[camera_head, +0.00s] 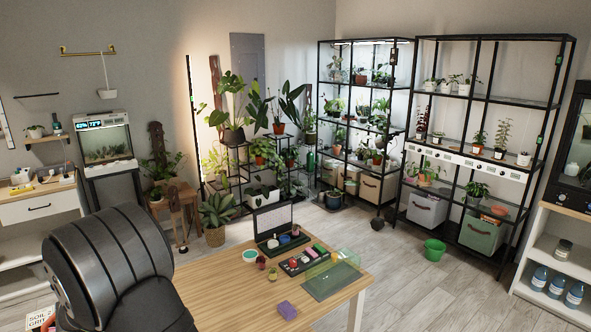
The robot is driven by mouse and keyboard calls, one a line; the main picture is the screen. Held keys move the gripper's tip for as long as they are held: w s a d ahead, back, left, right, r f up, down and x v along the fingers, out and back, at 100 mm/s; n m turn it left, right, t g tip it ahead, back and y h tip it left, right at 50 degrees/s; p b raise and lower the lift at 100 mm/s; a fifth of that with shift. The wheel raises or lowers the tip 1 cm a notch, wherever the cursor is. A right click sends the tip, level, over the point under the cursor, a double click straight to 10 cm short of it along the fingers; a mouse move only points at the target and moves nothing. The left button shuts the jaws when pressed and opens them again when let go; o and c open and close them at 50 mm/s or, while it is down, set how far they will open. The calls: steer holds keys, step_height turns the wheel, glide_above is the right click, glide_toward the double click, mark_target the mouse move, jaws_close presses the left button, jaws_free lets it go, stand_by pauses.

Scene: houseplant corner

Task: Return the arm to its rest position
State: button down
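A dark, ribbed, rounded part of my own arm (112,262) fills the lower left of the head view, in front of the left part of the wooden table (218,292). My gripper does not show in this view, so its fingers and anything in them are hidden from me.
On the table are an open dark case (272,217), a black tray (296,266) with small coloured items, a green mat (330,280) and a purple block (287,310). Plant shelves (478,150) stand behind. A green bucket (434,249) stands on the open floor at right.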

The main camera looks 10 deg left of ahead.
step_height(320, 180, down, 6)
steer(key=shift+d+r, duration=0.1)
steer(key=shift+r, duration=0.05)
step_height(320, 180, up, 13)
steer(key=m+g+h, duration=0.3)
steer(key=m+g, duration=0.1)
steer(key=g, duration=0.4)
steer(key=shift+w+a+g, duration=0.25)
steer(key=shift+w+g, duration=0.05)
steer(key=shift+w, duration=0.15)
stand_by(1.7)
